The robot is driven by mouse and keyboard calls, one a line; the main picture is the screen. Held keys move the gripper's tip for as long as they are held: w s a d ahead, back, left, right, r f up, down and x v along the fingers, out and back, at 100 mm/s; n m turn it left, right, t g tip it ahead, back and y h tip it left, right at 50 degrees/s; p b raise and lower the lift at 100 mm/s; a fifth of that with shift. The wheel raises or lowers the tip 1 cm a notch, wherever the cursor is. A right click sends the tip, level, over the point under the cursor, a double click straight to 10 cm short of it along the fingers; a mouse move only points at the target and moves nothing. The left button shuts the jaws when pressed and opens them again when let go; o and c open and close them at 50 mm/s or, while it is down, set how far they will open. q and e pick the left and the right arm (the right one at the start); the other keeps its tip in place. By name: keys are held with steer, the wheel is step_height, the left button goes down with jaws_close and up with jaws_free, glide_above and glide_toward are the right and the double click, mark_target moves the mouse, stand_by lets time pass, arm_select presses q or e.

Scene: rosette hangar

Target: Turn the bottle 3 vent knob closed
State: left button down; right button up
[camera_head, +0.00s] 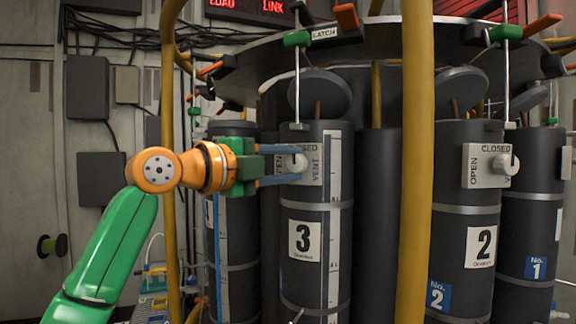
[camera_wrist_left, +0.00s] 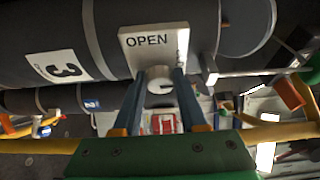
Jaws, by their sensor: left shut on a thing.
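The round white vent knob (camera_head: 297,163) sits on that plate. My left gripper (camera_head: 302,165) comes in from the left with its blue fingers shut on the knob, one above and one below. In the left wrist view the knob (camera_wrist_left: 160,86) lies between the fingers, partly hidden. My right gripper is not in view.
A yellow upright post (camera_head: 414,200) stands just right of bottle 3, and another (camera_head: 169,120) stands behind my left arm. Bottle 2 (camera_head: 461,225) and bottle 1 (camera_head: 532,215) stand to the right. Green-handled latch rods (camera_head: 297,80) hang from the ring above.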

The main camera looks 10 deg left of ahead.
mark_target(292, 168)
arm_select(q)
steer(key=shift+f, duration=0.15)
stand_by(0.3)
steer(key=c, duration=0.8)
jaws_free()
steer(key=shift+c, duration=0.2)
steer(key=o, duration=0.4)
steer(key=shift+s, duration=0.15)
steer(key=shift+d, duration=0.1)
steer(key=b+v, duration=0.2)
steer(key=v, duration=0.1)
steer(key=shift+s+f+b, duration=0.1)
steer(key=shift+f+b, duration=0.1)
steer(key=shift+b, duration=0.15)
steer(key=v, duration=0.2)
steer(key=b+v, duration=0.1)
steer(key=v, duration=0.1)
steer(key=shift+r, duration=0.35)
